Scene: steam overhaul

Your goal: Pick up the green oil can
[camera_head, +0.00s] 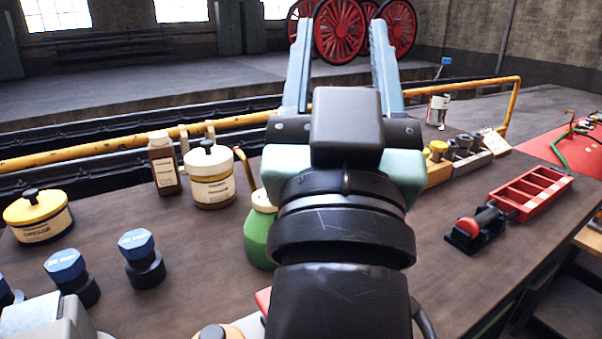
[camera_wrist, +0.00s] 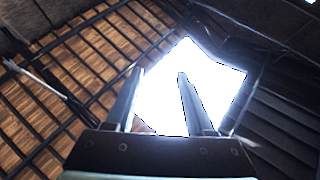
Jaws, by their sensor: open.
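A green oil can (camera_head: 259,235) with a cream cap and a thin brass spout stands on the workbench, just left of my arm in the head view. Its right side is hidden behind my arm. My gripper (camera_head: 340,45) is raised above the bench and points away toward the far wall and up. Its two blue-grey fingers stand wide apart with nothing between them. In the wrist view, the fingers (camera_wrist: 158,85) frame only the roof and a bright skylight. The oil can does not show there.
On the bench (camera_head: 185,265) are a yellow-lidded tin (camera_head: 40,220), a brown bottle (camera_head: 163,165), a cream pot (camera_head: 211,180) and blue-topped bolts (camera_head: 140,255). A red tray (camera_head: 530,193) lies right. A yellow rail (camera_head: 90,150) runs behind. The right bench top has free room.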

